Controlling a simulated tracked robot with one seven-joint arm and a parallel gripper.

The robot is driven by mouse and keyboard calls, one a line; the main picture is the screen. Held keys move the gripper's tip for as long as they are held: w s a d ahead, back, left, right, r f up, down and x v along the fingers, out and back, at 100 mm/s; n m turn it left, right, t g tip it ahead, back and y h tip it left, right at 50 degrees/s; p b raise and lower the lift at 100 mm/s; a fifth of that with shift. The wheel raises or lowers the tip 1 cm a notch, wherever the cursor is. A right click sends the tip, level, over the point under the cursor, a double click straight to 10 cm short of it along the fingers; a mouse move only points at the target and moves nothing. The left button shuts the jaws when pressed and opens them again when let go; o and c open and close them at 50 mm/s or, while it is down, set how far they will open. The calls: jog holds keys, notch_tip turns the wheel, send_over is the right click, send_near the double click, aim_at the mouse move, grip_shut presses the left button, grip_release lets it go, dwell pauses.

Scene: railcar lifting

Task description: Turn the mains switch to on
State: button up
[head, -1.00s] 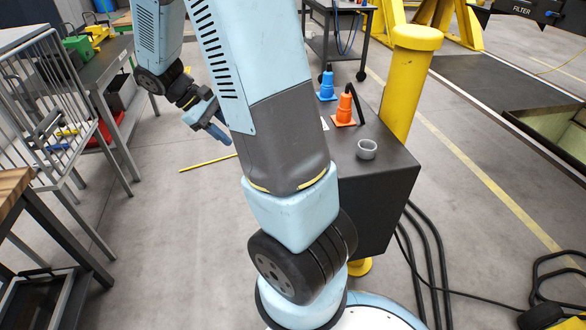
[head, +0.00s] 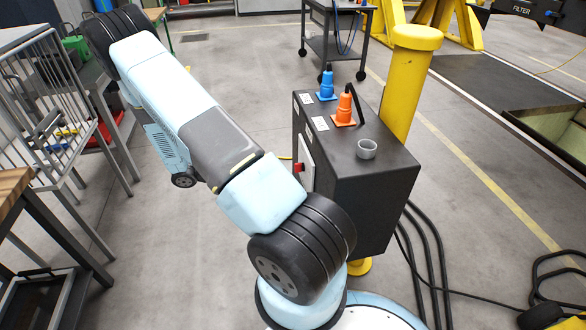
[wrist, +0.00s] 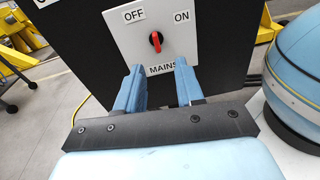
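The mains switch is a small red knob (wrist: 155,42) on a white panel (wrist: 124,42) in the wrist view. OFF is printed at its upper left, ON at its upper right and MAINS below. The knob looks close to upright; its exact setting is hard to tell. My gripper (wrist: 160,66) is open and empty, its two blue fingers pointing at the panel just below the knob, apart from it. In the head view the red knob (head: 299,168) shows on the left side of the black cabinet (head: 370,200); my gripper is hidden there behind my arm.
A wire cage (head: 45,110) is at the left.

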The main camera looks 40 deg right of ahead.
notch_tip(320, 180, down, 2)
jog(key=n+h, duration=0.1)
send_near(299, 167)
jog(key=x, duration=0.8)
jog(key=shift+w+f, duration=0.2)
jog(key=shift+d, duration=0.1)
grip_shut()
